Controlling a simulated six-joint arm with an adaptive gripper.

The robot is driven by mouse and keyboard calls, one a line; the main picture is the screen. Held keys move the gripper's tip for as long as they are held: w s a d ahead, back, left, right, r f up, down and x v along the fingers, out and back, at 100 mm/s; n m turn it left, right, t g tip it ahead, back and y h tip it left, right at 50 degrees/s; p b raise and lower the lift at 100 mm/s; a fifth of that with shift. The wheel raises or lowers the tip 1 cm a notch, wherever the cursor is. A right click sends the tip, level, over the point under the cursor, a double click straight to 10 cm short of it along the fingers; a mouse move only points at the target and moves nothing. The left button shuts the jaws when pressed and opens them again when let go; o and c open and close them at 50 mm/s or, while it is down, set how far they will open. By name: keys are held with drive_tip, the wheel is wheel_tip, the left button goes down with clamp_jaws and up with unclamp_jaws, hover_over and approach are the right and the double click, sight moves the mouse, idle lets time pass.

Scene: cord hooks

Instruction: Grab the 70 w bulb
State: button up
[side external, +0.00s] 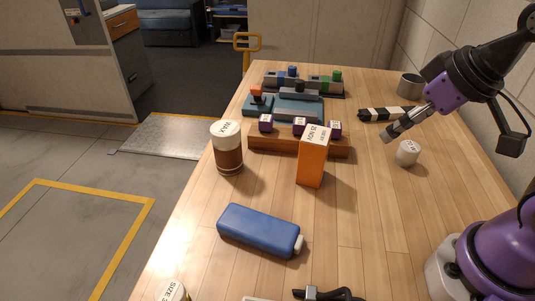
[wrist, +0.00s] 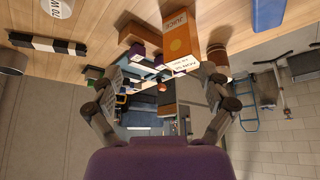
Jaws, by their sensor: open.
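A short white cylinder (side external: 407,153) stands on the wooden table at the right, with small print on its top. In the wrist view the same white piece (wrist: 57,8) is cut off at the top left edge, and its label reads "70 W". My gripper (side external: 389,134) hangs above the table, just left of the white cylinder in the side view, angled down and apart from it. In the wrist view my gripper (wrist: 163,100) has its two fingers spread wide with nothing between them.
An orange juice box (side external: 312,160) stands before a wooden block (side external: 265,143) bearing small purple cubes (side external: 299,124). A brown jar (side external: 228,158), a blue case (side external: 258,230), a striped black-and-white piece (side external: 382,114) and a grey cup (side external: 410,85) are around.

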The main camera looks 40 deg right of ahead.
drive_tip(key=n+g, duration=0.1)
drive_tip(key=n, duration=0.1)
approach(413, 147)
drive_tip(key=w, duration=0.2)
drive_tip(key=shift+y, duration=0.4)
drive_tip(key=x, duration=0.2)
drive_tip(key=s+x, duration=0.1)
drive_tip(key=x, duration=0.1)
drive_tip(key=shift+w+d+f, duration=0.15)
drive_tip(key=shift+f, duration=0.35)
drive_tip(key=x, duration=0.6)
drive_tip(key=shift+s+d+f, duration=0.15)
drive_tip(key=shift+s, duration=0.25)
drive_tip(key=c, duration=1.3)
